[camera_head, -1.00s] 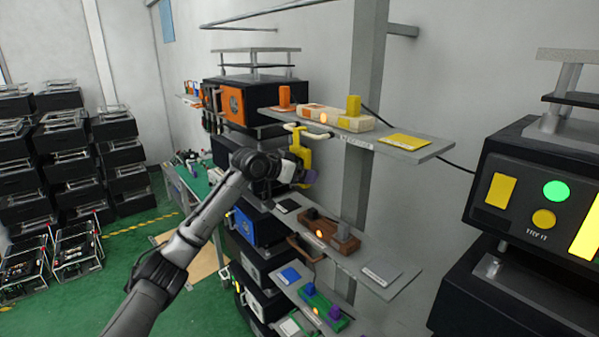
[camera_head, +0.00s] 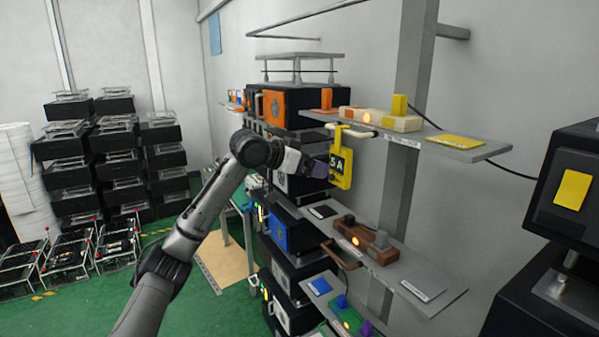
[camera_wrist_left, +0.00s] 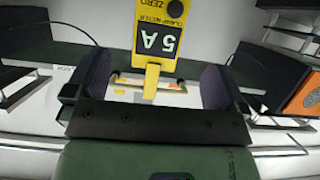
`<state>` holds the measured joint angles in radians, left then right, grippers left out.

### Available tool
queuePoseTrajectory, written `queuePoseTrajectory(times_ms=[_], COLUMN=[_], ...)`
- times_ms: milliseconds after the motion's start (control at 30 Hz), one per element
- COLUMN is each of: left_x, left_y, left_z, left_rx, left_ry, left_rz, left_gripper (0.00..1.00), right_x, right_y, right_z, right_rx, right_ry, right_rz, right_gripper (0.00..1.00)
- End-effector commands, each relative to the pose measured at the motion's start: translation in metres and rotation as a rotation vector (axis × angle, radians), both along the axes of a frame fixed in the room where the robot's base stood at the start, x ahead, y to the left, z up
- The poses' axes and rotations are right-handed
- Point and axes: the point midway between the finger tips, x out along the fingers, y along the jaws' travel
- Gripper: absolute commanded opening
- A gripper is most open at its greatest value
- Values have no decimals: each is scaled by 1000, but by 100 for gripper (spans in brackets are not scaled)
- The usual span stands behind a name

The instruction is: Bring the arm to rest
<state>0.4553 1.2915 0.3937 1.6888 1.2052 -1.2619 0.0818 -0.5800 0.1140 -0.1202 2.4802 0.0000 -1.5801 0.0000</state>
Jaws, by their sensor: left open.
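My left arm comes in from the left in the head view. Its gripper (camera_head: 318,168) is open and empty, just left of a yellow clamp meter (camera_head: 341,178). The meter hangs upright from a pale bar (camera_head: 354,131) under the upper shelf, with "5 A" on its dark face. In the left wrist view the meter (camera_wrist_left: 157,68) shows beyond the gap between the two spread dark fingers of the gripper (camera_wrist_left: 155,85). The fingers look apart from it. My right gripper is not in view.
The upper shelf (camera_head: 468,152) carries a cream block with a lit orange button. A lower shelf (camera_head: 432,297) holds a brown block. A dark panel box (camera_head: 560,190) stands at right. Stacked black boxes (camera_head: 90,150) stand at left. Green floor in front is open.

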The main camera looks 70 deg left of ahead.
Motion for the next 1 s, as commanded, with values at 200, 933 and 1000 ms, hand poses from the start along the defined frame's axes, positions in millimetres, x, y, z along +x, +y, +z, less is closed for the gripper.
queuePoseTrajectory(times_ms=[200, 933, 1000], left_x=[-21, -41, -41], left_y=[-2, 12, 6], left_z=[8, 13, 11], left_rx=[0, 289, 389], left_ry=[-1, 81, 98], left_rz=[0, 200, 248], left_gripper=[100, 100, 100], right_x=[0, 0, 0], right_y=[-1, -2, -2], right_z=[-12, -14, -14], right_rx=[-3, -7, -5], right_ry=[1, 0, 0], right_rz=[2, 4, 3], right_gripper=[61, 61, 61])
